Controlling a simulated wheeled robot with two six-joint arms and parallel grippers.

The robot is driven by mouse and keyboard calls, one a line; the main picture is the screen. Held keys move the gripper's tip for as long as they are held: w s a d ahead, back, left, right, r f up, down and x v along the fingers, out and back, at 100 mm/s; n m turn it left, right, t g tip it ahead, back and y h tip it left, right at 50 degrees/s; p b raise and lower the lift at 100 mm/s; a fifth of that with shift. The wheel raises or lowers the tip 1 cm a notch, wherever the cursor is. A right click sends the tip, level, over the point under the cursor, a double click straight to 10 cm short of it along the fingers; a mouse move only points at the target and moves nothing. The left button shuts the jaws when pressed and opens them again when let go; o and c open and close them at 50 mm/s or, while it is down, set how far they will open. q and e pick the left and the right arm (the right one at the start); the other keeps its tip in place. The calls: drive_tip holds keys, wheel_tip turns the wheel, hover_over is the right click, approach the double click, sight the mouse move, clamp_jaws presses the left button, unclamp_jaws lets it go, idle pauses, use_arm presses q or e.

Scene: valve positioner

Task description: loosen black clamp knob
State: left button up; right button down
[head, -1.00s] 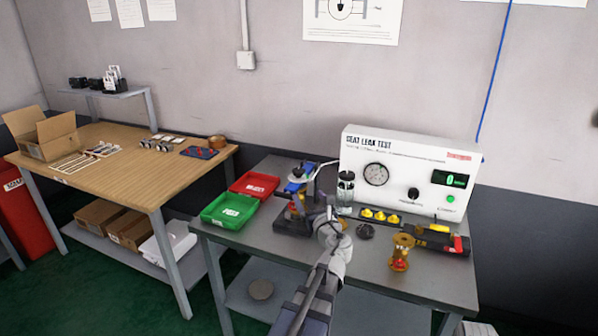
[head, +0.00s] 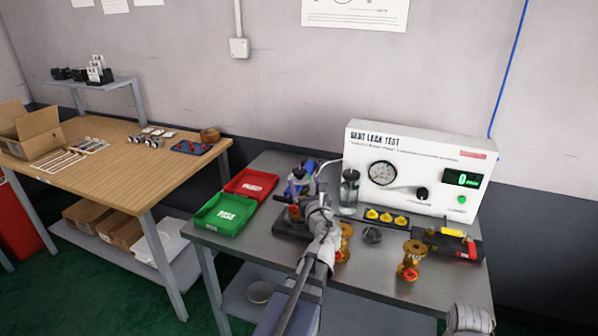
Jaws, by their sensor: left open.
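Whether the fingers touch anything cannot be told.
Brass valves (head: 411,261) stand right of my arm, near a dark round part (head: 372,235). Behind are a glass jar (head: 349,193), yellow caps (head: 386,217) and the white leak tester (head: 418,165). Green (head: 223,214) and red (head: 251,184) trays lie left.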

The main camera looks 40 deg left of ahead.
sight(301, 176)
use_arm(q)
drive_tip(key=x, duration=0.7)
drive_tip(key=shift+w+a, duration=0.2)
drive_tip(key=shift+w, duration=0.05)
clamp_jaws()
idle(0.4)
